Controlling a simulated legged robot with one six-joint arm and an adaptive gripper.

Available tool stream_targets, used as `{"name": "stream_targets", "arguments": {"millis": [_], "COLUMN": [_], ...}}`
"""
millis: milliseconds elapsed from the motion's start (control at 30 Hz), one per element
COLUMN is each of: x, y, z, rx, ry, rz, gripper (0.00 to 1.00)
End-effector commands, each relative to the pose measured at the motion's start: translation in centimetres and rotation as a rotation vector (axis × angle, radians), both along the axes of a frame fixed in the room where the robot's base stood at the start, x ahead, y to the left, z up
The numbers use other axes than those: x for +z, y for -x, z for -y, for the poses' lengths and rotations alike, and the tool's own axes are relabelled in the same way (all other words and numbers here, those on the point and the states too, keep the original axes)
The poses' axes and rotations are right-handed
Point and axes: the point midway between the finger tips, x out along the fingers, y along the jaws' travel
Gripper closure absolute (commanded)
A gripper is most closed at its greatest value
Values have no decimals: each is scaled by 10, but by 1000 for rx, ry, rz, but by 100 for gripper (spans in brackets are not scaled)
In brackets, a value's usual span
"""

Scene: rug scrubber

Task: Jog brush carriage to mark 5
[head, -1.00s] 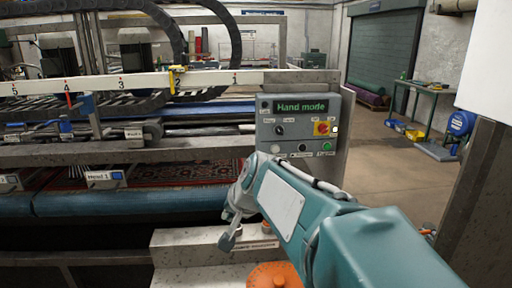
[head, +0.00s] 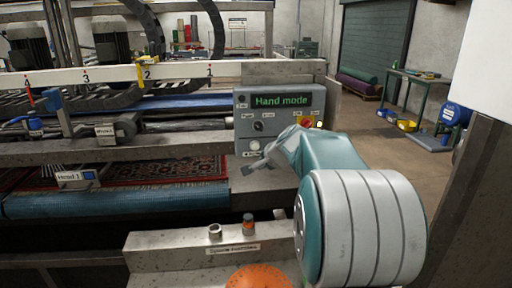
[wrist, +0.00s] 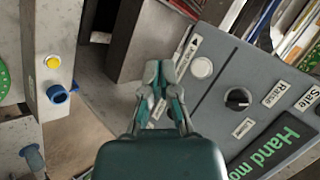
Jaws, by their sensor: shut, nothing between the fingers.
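The grey control panel (head: 284,104) has a lit green "Hand mode" display (head: 280,101). My gripper (head: 248,167) is shut and empty, at the panel's lower left. In the wrist view my fingertips (wrist: 159,66) are left of a white round button (wrist: 202,67), near a label with an arrow (wrist: 187,55); contact cannot be told. A black selector knob (wrist: 238,99) sits to the right, by the label "Raise". A red pointer (head: 29,96) hangs by the mark left of 3, at the brush carriage (head: 58,113). Mark 5 is out of view.
A yellow clip (head: 148,68) is on the rail near mark 2. A red emergency button (head: 304,122) is partly behind my arm. A steel ledge (head: 190,247) with small fittings and an orange disc (head: 258,277) are below. A patterned rug (head: 170,170) lies under the machine.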

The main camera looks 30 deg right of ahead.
Motion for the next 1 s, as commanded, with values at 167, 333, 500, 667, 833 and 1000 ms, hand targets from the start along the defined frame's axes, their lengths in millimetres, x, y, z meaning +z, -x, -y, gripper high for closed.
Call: {"name": "stream_targets", "arguments": {"millis": [167, 333, 500, 667, 833, 1000], "x": [-1, -1, -2, -2, -2, -1], "y": [0, -7, -26, -44, -63, -75], "z": [3, 6, 14, 23, 32, 38], "rx": [0, 2, 3, 2, 3, 2], "ry": [-3, -2, -3, -2, -2, -2], "rz": [-1, -2, -2, -2, -2, -2], "gripper": [100, 100, 100, 100, 100, 100]}}
